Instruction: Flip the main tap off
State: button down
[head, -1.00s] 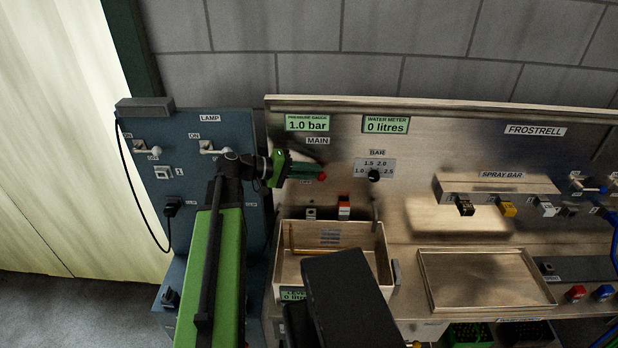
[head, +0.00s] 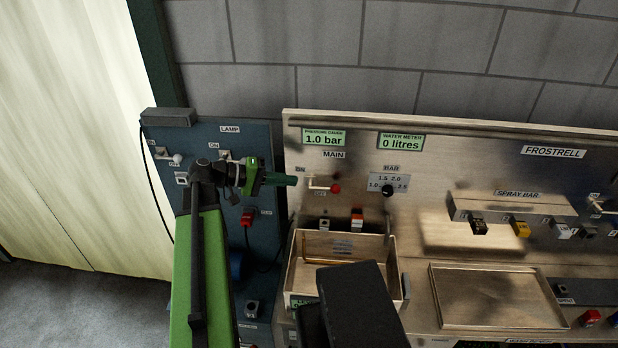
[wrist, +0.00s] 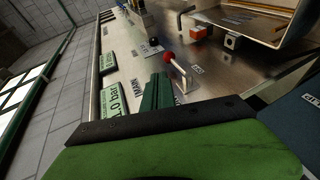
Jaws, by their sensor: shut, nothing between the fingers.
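The main tap (head: 322,186) is a pale lever with a red ball end on the steel panel, under the MAIN label. The lever points right, tilted slightly down, with ON printed above and OFF below. In the wrist view the red ball (wrist: 169,58) and its lever show just beyond my fingers. My gripper (head: 296,181) is shut and empty, its green fingertips just left of the lever's pivot end; I cannot tell whether they touch it. The closed fingers also show in the wrist view (wrist: 156,94).
The pressure gauge (head: 324,138) reads 1.0 bar and the water meter (head: 401,142) 0 litres. A black BAR knob (head: 388,191) sits right of the tap. An open box (head: 393,270) stands below. The blue lamp panel (head: 262,143) is at left.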

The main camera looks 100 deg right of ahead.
jog(key=p+v, duration=0.1)
jog(key=v, duration=0.4)
jog(key=shift+w, duration=0.2)
